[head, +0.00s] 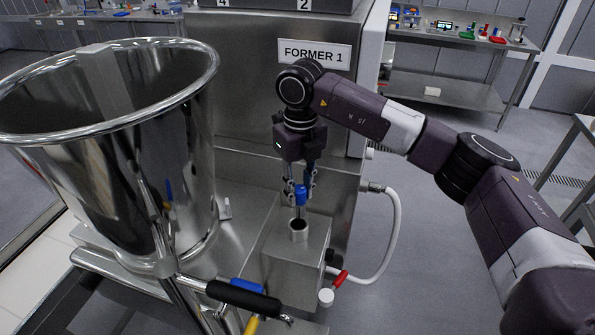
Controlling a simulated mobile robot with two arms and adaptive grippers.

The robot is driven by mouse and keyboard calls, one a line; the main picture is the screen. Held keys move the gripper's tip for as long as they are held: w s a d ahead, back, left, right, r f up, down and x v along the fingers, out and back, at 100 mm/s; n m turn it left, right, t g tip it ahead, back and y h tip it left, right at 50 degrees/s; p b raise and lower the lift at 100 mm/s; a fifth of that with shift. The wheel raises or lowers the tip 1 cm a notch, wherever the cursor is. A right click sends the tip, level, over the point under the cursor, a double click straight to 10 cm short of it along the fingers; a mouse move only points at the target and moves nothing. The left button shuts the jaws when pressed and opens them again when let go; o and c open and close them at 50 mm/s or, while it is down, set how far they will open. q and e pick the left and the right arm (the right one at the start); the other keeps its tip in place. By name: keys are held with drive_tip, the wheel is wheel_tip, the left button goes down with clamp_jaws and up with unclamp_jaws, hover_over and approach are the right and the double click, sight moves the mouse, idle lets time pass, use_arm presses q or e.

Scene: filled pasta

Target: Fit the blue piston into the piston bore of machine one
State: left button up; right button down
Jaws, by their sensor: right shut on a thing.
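The blue piston (301,194) hangs upright from my right gripper (301,181), which is shut on it. A grey metal rod shows below its blue part. The piston bore (298,229) is a short round collar with a dark opening on top of a steel block. The lower end of the piston is at or just above this opening; I cannot tell whether it is inside. The steel machine behind carries a sign reading FORMER 1 (314,54). My left gripper is not in view.
A large steel hopper (110,150) stands close on the left. A black-handled lever (243,298) lies in front. A white hose (391,240) with a red lever (341,279) curves right of the block. A bench (470,42) with small coloured items stands at the back right.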

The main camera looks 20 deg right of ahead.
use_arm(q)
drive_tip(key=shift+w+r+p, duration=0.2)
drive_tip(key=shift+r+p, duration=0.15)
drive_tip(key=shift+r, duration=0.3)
use_arm(e)
drive_tip(key=w+m, duration=0.1)
drive_tip(key=m, duration=0.1)
drive_tip(key=r+m, duration=0.1)
drive_tip(key=shift+w+d+r+m, duration=0.15)
drive_tip(key=shift+w+m, duration=0.2)
drive_tip(key=shift+m, duration=0.05)
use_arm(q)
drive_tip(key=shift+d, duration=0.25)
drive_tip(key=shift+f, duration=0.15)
use_arm(e)
wheel_tip(320, 180, down, 5)
drive_tip(key=b, duration=0.4)
drive_tip(key=shift+r, duration=0.1)
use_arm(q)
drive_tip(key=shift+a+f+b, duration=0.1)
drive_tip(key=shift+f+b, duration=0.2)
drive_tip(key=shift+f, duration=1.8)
use_arm(e)
drive_tip(key=shift+f, duration=0.55)
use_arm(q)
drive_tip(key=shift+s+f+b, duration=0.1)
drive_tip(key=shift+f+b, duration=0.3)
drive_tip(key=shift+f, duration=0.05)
